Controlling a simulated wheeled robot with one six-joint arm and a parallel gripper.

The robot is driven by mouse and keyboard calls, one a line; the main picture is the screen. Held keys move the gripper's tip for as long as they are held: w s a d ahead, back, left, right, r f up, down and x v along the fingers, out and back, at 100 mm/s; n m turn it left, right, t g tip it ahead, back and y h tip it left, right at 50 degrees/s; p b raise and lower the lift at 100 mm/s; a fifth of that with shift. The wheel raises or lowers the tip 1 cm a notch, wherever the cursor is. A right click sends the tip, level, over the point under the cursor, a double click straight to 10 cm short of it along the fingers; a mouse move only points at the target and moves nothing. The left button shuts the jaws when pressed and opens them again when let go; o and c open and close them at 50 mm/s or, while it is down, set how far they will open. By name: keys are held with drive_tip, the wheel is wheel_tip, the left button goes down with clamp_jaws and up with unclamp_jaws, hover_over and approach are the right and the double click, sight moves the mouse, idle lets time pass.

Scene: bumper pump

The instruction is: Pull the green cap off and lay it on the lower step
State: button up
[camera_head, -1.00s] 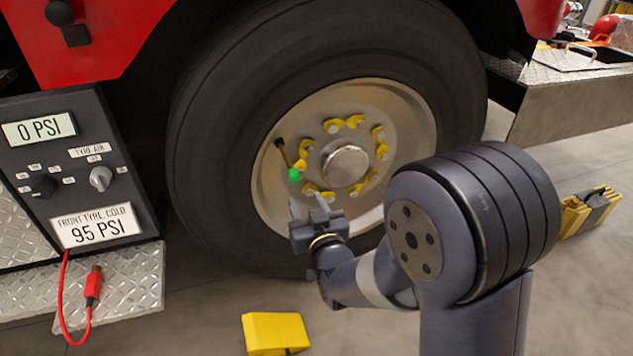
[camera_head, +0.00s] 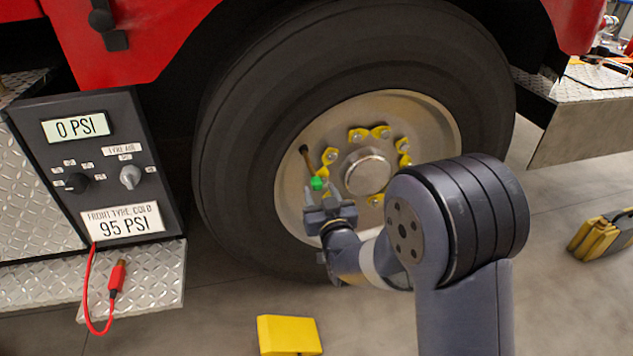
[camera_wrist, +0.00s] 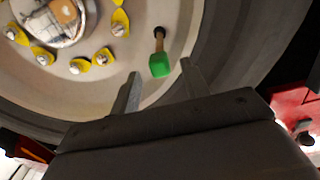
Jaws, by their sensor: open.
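The green cap (camera_head: 317,183) sits on the end of the valve stem (camera_head: 308,160) on the truck's wheel. In the wrist view the green cap (camera_wrist: 160,66) shows between and just beyond the fingertips, with the stem behind it. My gripper (camera_head: 321,192) is open, with one finger on each side of the cap's line, and holds nothing. It also shows in the wrist view (camera_wrist: 160,80). The lower step (camera_head: 150,282) is a diamond-plate tread below the gauge panel at the left, with a red hose partly over it.
The gauge panel (camera_head: 95,165) reads 0 PSI. The red hose (camera_head: 117,276) hangs in front of the step. A yellow chock (camera_head: 288,335) lies on the floor below the wheel. Yellow nut pointers (camera_head: 381,132) ring the hub (camera_head: 367,172). A yellow case (camera_head: 600,237) stands at right.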

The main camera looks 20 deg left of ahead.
drive_tip(key=shift+x, duration=1.25)
drive_tip(key=shift+f+b, duration=0.1)
drive_tip(key=shift+b, duration=0.95)
clamp_jaws()
idle(0.4)
drive_tip(key=shift+s, duration=0.15)
drive_tip(key=shift+b+v, duration=1.25)
drive_tip(key=shift+v, duration=1.65)
